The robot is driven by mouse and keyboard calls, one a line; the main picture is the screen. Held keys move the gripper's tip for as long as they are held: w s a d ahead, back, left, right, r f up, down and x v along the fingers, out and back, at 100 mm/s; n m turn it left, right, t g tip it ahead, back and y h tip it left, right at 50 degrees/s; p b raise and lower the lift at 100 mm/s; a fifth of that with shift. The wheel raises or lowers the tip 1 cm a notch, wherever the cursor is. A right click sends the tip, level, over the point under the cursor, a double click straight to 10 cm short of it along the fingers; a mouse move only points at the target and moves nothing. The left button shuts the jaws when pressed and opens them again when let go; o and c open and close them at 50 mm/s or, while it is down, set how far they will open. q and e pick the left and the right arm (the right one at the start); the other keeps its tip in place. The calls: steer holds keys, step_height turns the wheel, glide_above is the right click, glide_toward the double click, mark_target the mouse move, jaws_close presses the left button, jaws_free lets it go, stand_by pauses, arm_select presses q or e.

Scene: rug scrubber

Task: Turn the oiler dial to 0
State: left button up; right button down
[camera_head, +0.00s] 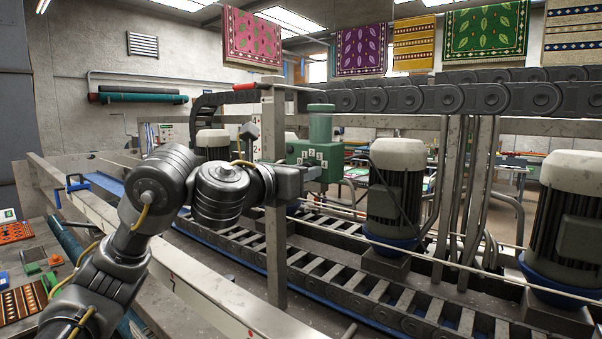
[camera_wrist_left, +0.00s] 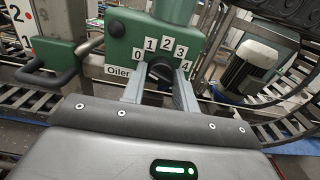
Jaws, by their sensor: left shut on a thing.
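The green oiler (camera_head: 320,126) stands behind a grey post, near the middle of the head view. In the left wrist view the oiler (camera_wrist_left: 122,44) has a label reading "Oiler" and white number plates from 0 at the left, over the top, to 4 at the right. Its black dial (camera_wrist_left: 161,70) sits below the numbers. My left gripper (camera_head: 305,174) reaches the oiler's front from the left. In the left wrist view its fingers lie on both sides of the dial, shut on it. I cannot tell which number the dial points to. My right gripper is not in view.
The grey post (camera_head: 274,215) stands close beside my left gripper. A black handle (camera_wrist_left: 55,73) lies left of the oiler. Electric motors (camera_head: 396,197) stand at the right, above the slatted conveyor (camera_head: 345,273). A long metal rail (camera_head: 212,307) runs in front.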

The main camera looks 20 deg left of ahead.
arm_select(q)
steer(key=o, duration=0.9)
steer(key=shift+o, duration=0.2)
steer(key=b+v, duration=0.4)
steer(key=v, duration=0.7)
